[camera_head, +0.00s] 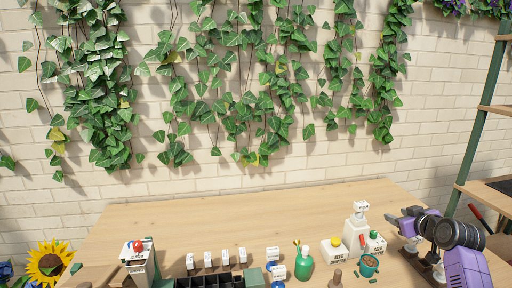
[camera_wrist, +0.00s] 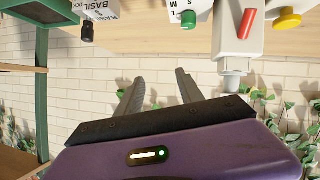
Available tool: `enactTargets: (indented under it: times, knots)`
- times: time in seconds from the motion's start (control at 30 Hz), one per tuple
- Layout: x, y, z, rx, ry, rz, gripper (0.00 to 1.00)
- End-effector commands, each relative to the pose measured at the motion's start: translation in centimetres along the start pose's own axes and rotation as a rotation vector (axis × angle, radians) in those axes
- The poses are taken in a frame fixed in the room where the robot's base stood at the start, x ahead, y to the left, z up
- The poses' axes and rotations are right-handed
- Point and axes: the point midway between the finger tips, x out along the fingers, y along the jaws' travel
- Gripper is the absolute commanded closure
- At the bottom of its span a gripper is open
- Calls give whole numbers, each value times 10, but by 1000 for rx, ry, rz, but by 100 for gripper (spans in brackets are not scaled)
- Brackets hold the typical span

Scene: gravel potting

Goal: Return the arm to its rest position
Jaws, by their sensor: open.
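My gripper (camera_head: 398,220) is at the right of the head view, above the right end of the table, with my purple and black arm behind it. In the wrist view my gripper (camera_wrist: 160,90) shows two dark fingers spread apart with nothing between them. The wrist picture looks upside down, with the wall behind the fingers. A white dispenser with a red lever (camera_wrist: 238,35) stands beyond the fingers. It also shows in the head view (camera_head: 355,232), left of my gripper. A teal pot (camera_head: 368,266) with dark filling stands on the table below and left of my gripper.
The wooden table (camera_head: 200,218) is bare along its back. A green bottle (camera_head: 303,266), a black cell tray (camera_head: 212,280) and several white labelled blocks stand along the front. A white box with a yellow button (camera_head: 334,250) is near the dispenser. A green-framed shelf (camera_head: 474,125) rises at right.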

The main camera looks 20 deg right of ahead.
Motion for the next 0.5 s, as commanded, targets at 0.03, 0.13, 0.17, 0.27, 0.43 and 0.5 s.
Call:
enactTargets:
  times: [0.03,0.13,0.17,0.27,0.43,0.5]
  knots:
    - [-2,-24,7,33,37,9,56]
    - [-13,-57,14,94,113,37,56]
    - [-17,-68,16,111,134,42,56]
    - [-34,-100,26,164,197,57,56]
    - [-74,-154,44,241,292,67,56]
    - [-95,-174,53,268,326,67,56]
